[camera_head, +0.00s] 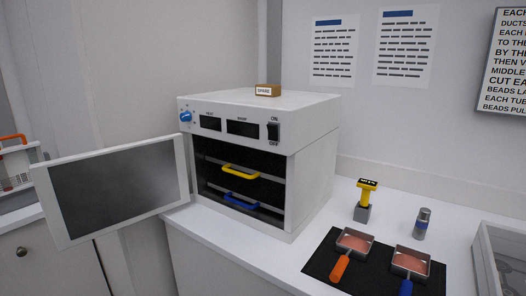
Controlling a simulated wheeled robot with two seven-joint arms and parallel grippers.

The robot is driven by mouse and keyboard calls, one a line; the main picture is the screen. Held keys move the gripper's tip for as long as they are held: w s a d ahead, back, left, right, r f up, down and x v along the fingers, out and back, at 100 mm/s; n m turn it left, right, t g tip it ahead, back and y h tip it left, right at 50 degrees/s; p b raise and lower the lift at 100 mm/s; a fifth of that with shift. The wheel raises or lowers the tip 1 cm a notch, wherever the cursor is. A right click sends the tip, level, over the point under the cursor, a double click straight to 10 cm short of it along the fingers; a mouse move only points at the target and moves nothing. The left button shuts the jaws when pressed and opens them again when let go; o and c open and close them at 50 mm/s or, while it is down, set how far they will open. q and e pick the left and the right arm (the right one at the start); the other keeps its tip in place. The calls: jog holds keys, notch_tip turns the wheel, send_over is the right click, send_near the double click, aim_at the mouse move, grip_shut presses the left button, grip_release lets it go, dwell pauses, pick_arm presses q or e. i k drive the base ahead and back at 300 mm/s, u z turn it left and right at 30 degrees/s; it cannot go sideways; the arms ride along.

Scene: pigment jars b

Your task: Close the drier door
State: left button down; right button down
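The drier (314,150) is a white box on the counter with a blue knob, two dark displays and a switch on its front. Its door (113,188), a white frame around a dark grey pane, stands wide open, swung out to the left from the left side of the drier's front. Inside the open drier are a shelf with a yellow handle (241,172) and a lower one with a blue handle (240,201). Neither of my grippers is in view.
A small labelled block (268,90) sits on top of the drier. On the counter to the right are a yellow-topped stamp (364,199), a grey jar (422,223) and a black mat (319,266) with two pans. A grey tray (486,262) stands at the right edge.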

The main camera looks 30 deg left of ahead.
aim_at(83, 197)
jog(key=z, duration=0.5)
jog(key=k, duration=1.2)
jog(key=u, duration=0.8)
jog(key=i, duration=1.1)
jog(key=u, duration=1)
